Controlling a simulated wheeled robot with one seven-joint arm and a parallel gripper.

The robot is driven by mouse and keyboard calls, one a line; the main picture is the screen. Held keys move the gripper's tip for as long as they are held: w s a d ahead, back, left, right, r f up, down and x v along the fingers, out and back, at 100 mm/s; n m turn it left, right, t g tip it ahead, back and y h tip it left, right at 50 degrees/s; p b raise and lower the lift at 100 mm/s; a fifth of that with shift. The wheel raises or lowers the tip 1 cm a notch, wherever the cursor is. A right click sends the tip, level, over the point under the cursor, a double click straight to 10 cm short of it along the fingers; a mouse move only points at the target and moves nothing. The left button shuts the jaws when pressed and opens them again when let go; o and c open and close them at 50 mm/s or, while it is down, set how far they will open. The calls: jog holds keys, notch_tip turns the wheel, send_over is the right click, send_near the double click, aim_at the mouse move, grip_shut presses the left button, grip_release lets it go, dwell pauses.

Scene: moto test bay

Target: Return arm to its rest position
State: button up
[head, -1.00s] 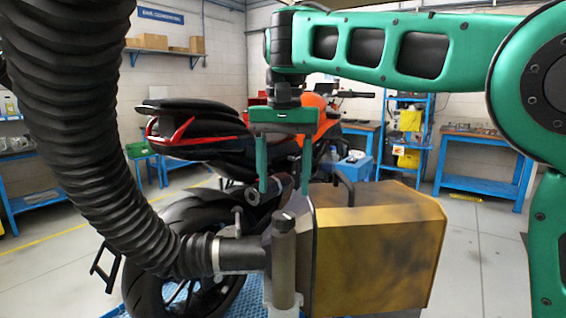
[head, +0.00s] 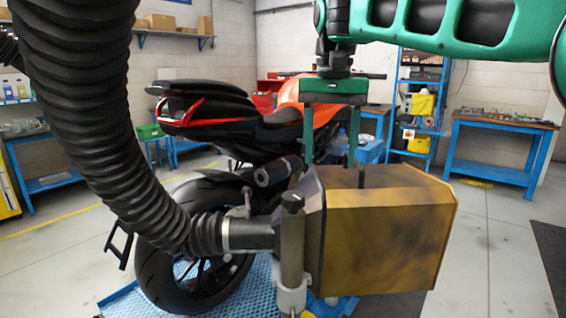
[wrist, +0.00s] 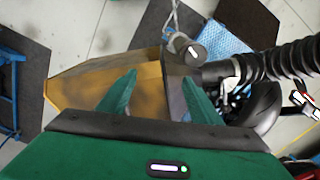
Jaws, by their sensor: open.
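My gripper (head: 330,150) is open and empty, its two green fingers pointing down, in the upper middle of the head view. It hangs behind or above the worn yellow extraction hood (head: 385,235); its fingertips overlap the hood's top edge in the picture. The wrist view shows the open fingers (wrist: 158,97) with the yellow hood (wrist: 85,92) below them. A dark handle (head: 358,174) stands at the hood's top. The green arm reaches in from the upper right.
A black ribbed hose (head: 95,140) joins the hood from the left. An orange and black motorcycle (head: 205,108) stands behind it on a blue mat (head: 140,303). Blue workbenches (head: 493,150) and a blue shelf (head: 418,100) line the back. Open floor lies at right.

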jog(key=s+d+f+m, duration=0.1)
jog(key=s+d+f, duration=0.25)
jog(key=d, duration=0.35)
jog(key=s+d+f, duration=0.2)
jog(key=d+f, duration=0.2)
jog(key=d, duration=0.4)
jog(key=s+d+f+m, duration=0.1)
jog(key=s+d+f, duration=0.2)
jog(key=d, duration=0.4)
jog(key=s+d+f, duration=0.4)
jog(key=s+f, duration=0.4)
jog(key=s, duration=0.2)
jog(key=s+d+f+m, duration=0.1)
jog(key=s+d+f, duration=0.3)
jog(key=s+f, duration=0.3)
jog(key=s, duration=0.3)
jog(key=shift+s+f, duration=0.3)
jog(key=shift+f, duration=0.1)
jog(key=shift+d, duration=0.1)
